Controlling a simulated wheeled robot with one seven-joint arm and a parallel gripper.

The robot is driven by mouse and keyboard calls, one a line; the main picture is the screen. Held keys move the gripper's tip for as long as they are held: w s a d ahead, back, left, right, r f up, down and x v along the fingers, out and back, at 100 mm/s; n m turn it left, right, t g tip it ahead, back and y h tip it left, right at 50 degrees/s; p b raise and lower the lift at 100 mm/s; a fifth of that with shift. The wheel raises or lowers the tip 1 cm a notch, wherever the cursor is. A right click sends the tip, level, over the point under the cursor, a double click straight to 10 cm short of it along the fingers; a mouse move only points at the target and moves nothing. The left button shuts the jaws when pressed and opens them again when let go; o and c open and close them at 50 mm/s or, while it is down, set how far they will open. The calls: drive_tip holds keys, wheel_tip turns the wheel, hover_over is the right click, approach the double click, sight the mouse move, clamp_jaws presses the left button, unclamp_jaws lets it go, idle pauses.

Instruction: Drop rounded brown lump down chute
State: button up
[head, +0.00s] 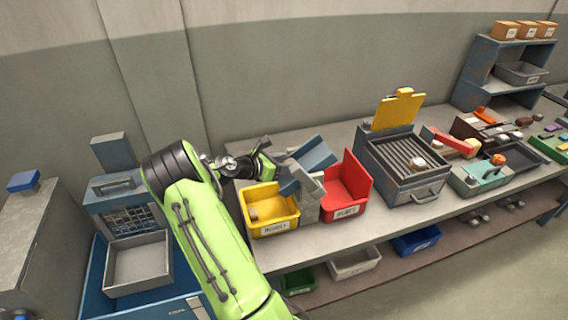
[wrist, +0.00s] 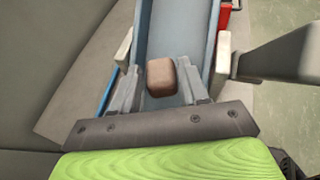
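The rounded brown lump (wrist: 161,77) sits between the two grey fingers of my gripper (wrist: 160,82) in the wrist view, with a finger against each side. My gripper is shut on it. Behind the lump, in the same view, lies the blue-grey chute (wrist: 176,28) with raised side walls, so the lump is over its channel. In the head view the chute (head: 313,158) stands tilted between the yellow and red bins, and my gripper (head: 277,157) is at its upper left. The lump cannot be made out in the head view.
A yellow bin (head: 272,228) and a red bin (head: 345,190) flank the chute. A grated grey box with a raised yellow lid (head: 398,110) stands to the right. A grey tray (head: 140,264) is at the left. Green, white and blue bins sit on the lower shelf.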

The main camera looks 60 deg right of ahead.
drive_tip(key=o, duration=0.5)
drive_tip(key=shift+c, duration=0.2)
drive_tip(key=p+v, duration=0.1)
drive_tip(key=v, duration=1.4)
drive_tip(key=shift+a+r+p, duration=0.3)
drive_tip(key=shift+p, duration=0.05)
drive_tip(key=shift+w, duration=0.15)
